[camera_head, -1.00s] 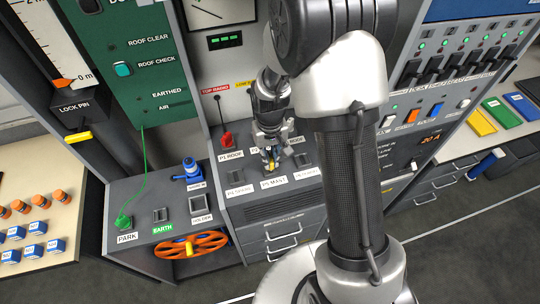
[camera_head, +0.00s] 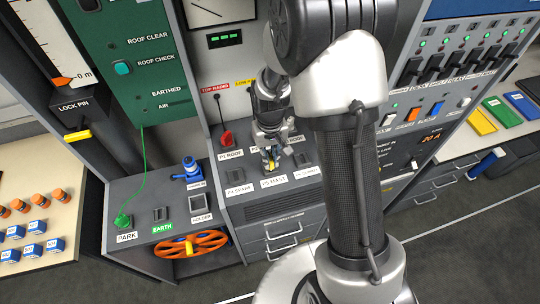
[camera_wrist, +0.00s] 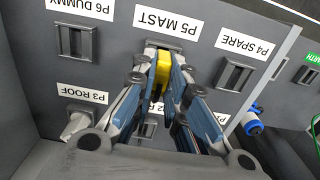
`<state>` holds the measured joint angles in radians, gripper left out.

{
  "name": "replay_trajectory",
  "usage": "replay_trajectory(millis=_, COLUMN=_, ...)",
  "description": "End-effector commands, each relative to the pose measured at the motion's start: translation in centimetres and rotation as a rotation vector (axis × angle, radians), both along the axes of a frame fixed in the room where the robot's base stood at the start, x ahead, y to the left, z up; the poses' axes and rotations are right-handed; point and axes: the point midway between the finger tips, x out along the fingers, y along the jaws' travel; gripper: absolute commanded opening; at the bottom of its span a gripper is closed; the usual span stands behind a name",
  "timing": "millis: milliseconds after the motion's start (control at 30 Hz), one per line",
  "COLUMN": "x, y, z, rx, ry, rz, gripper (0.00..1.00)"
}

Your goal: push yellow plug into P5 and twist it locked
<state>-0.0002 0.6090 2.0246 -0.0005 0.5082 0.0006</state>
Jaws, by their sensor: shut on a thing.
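The yellow plug (camera_wrist: 162,72) is between the fingertips of my gripper (camera_wrist: 160,85), which is shut on it. In the wrist view the plug is at the socket under the P5 MAST label (camera_wrist: 168,24), and its far end meets the socket. How deep it sits and whether it is turned cannot be told. In the head view my gripper (camera_head: 270,158) points down at the panel just behind the P5 MAST label (camera_head: 273,182), with a bit of yellow showing between the fingers.
The P6 DUMMY socket (camera_wrist: 75,40) and P4 SPARE socket (camera_wrist: 235,74) lie on either side, both empty. A light grey plug (camera_wrist: 76,125) stands by the P3 ROOF label. A red plug (camera_head: 226,138) and a blue connector (camera_head: 190,170) stand left of my gripper in the head view.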

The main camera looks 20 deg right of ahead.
Motion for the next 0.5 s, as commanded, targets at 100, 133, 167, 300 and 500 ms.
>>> replay_trajectory(millis=100, x=0.01, y=0.0, z=-0.24, rx=0.0, ry=0.0, rz=0.0, gripper=0.0)
replay_trajectory(millis=133, x=0.01, y=0.0, z=-0.28, rx=0.0, ry=0.0, rz=0.0, gripper=0.0)
replay_trajectory(millis=167, x=0.01, y=0.0, z=-0.33, rx=0.0, ry=0.0, rz=0.0, gripper=0.0)
replay_trajectory(millis=300, x=0.01, y=0.0, z=-0.54, rx=0.0, ry=0.0, rz=0.0, gripper=0.0)
replay_trajectory(millis=500, x=0.01, y=0.0, z=-0.84, rx=0.0, ry=0.0, rz=0.0, gripper=0.0)
